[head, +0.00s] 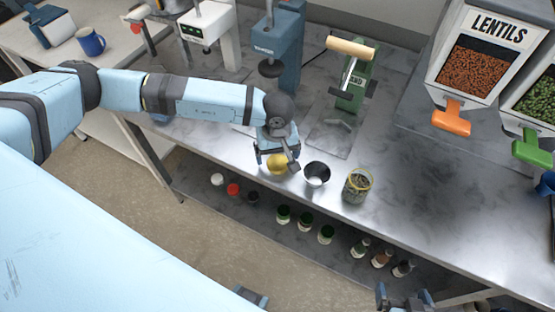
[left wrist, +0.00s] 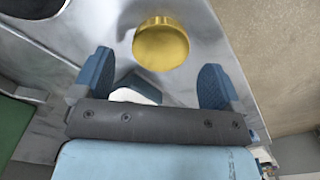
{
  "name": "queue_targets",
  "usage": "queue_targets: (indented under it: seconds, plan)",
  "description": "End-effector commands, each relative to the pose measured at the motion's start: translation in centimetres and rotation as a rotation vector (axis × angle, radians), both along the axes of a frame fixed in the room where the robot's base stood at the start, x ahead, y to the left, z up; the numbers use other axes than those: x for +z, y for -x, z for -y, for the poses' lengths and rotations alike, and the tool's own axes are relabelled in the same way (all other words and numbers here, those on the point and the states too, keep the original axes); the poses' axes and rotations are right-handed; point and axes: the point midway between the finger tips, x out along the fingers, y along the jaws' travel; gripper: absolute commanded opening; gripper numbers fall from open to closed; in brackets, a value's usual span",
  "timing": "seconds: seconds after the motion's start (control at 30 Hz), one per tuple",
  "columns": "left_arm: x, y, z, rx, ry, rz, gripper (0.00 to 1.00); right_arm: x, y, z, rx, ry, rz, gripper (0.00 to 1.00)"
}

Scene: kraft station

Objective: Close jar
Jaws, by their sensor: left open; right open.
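A gold lid (head: 277,168) lies on the metal table near its front edge; it also shows as a gold disc in the left wrist view (left wrist: 160,43). A glass jar (head: 357,187) with a yellow rim and dark contents stands further right, with no lid on it. My left gripper (head: 278,158) is open and empty, close by the lid; in the left wrist view the lid appears beyond the gap between the fingers (left wrist: 156,80). Whether they touch it I cannot tell. My right gripper (head: 405,297) is open at the bottom edge, away from the table top.
A dark metal cup (head: 317,175) stands between lid and jar. A green press (head: 352,80) and a blue machine (head: 285,45) stand behind. Several small jars (head: 305,221) sit on a lower shelf. The table right of the jar is clear.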

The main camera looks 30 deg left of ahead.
Motion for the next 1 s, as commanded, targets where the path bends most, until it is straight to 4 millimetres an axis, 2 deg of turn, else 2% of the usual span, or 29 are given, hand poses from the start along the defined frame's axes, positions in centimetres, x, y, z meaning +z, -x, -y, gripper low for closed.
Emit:
queue_targets:
  seconds: [0.1, 0.2, 0.53, 0.57, 0.77, 1.0]
  plan:
    - [-1.5, 0.0, 0.0, 0.001, -0.002, -0.003, 0.92, 0.6, 0.0, 0.0, 0.000, 0.000, 0.001, 0.99]
    - [-2.2, 0.0, 0.0, -0.001, 0.001, -0.001, 0.92, 0.7, 0.0, 0.0, 0.000, 0.000, 0.001, 0.99]
    - [-2.3, 0.0, 0.0, -0.001, 0.000, 0.000, 0.92, 0.6, 0.0, 0.0, 0.000, 0.000, 0.001, 0.99]
    - [-2.3, 0.0, 0.0, 0.000, 0.000, 0.000, 0.87, 0.6, 0.0, 0.0, 0.000, 0.000, 0.001, 0.99]
    - [-2.3, 0.0, 0.0, 0.000, 0.000, 0.000, 0.41, 0.5, 0.0, 0.0, 0.001, 0.000, -0.001, 0.99]
    - [-2.3, 0.0, 0.0, 0.000, 0.000, 0.000, 0.39, 0.5, 0.0, 0.0, 0.001, 0.000, -0.001, 0.99]
